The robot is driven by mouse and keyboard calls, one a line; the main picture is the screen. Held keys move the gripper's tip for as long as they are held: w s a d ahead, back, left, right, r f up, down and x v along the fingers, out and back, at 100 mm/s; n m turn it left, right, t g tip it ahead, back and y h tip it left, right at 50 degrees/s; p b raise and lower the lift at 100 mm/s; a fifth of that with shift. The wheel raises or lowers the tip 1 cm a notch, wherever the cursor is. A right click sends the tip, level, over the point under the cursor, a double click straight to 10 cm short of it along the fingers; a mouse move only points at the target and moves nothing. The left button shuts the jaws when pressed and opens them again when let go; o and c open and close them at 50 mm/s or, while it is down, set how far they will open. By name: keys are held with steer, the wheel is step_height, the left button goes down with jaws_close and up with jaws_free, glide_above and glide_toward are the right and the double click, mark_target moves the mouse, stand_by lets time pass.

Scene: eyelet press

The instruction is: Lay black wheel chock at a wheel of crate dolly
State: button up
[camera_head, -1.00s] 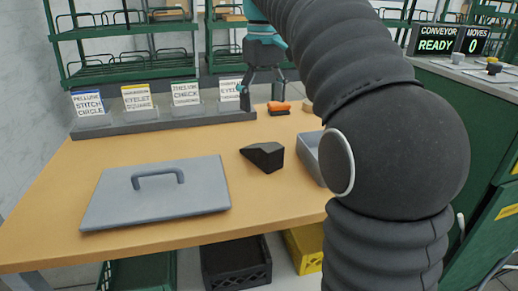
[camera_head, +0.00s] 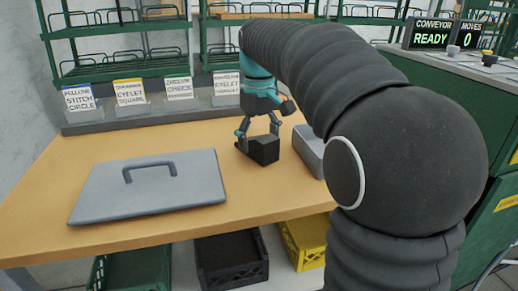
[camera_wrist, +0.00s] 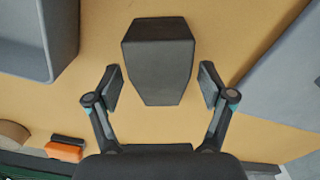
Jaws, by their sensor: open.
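The black wheel chock (camera_head: 264,151) lies on the wooden table, to the right of the grey lid. In the wrist view the chock (camera_wrist: 158,62) is in the upper middle, its near end between the fingertips. My gripper (camera_head: 258,140) is low at the chock, pointing down. In the wrist view my gripper (camera_wrist: 160,87) is open, with a gap on each side between finger pad and chock. Crates stand below the table: a black one (camera_head: 232,262), a yellow one (camera_head: 303,243) and a green one (camera_head: 132,270). I cannot make out a dolly or its wheels.
A grey lid with a handle (camera_head: 150,194) lies on the table's left. A grey bin (camera_head: 308,150) stands right of the chock, partly behind my arm. An orange object (camera_wrist: 64,152) lies nearby. Label cards (camera_head: 130,108) line the back edge.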

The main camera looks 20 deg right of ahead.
mark_target(263, 136)
steer(key=shift+f, duration=0.5)
jaws_close()
steer(key=shift+r, duration=0.6)
steer(key=r, duration=0.3)
steer(key=shift+s+d+r+p, duration=0.35)
steer(key=shift+s+r+p, duration=0.05)
steer(key=s+d+r, duration=0.6)
steer(key=s, duration=0.2)
steer(key=shift+d, duration=0.4)
